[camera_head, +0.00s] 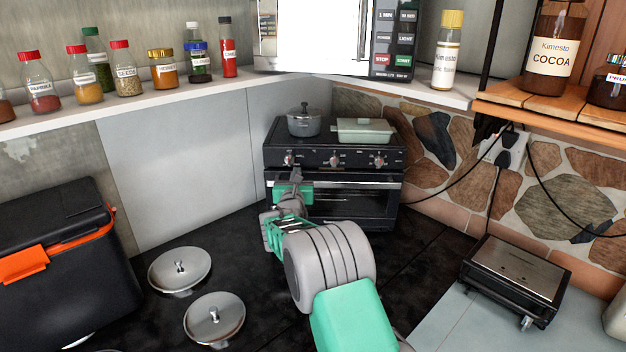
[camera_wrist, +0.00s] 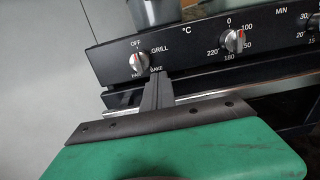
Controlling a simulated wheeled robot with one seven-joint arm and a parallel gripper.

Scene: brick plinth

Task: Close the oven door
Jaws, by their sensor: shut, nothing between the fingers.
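The black toaster oven (camera_head: 318,158) stands at the back of the dark counter, with three knobs along its top panel. Its door (camera_head: 350,210) is upright or nearly so below the panel, with a silver handle bar (camera_head: 355,183) across its top. I cannot tell whether a small gap remains. My gripper (camera_head: 295,174) is shut and empty at the left part of the oven front. In the wrist view its closed fingers (camera_wrist: 157,93) point at the oven just below the left knob (camera_wrist: 139,62), near the left end of the handle bar (camera_wrist: 235,96). Contact cannot be told.
A grey pot (camera_head: 304,124) and a pale green dish (camera_head: 363,131) stand on the oven. Two metal lids (camera_head: 180,268) (camera_head: 214,318) lie front left, beside a black and orange box (camera_head: 65,260). A grill (camera_head: 515,275) and cables (camera_head: 462,180) are at right.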

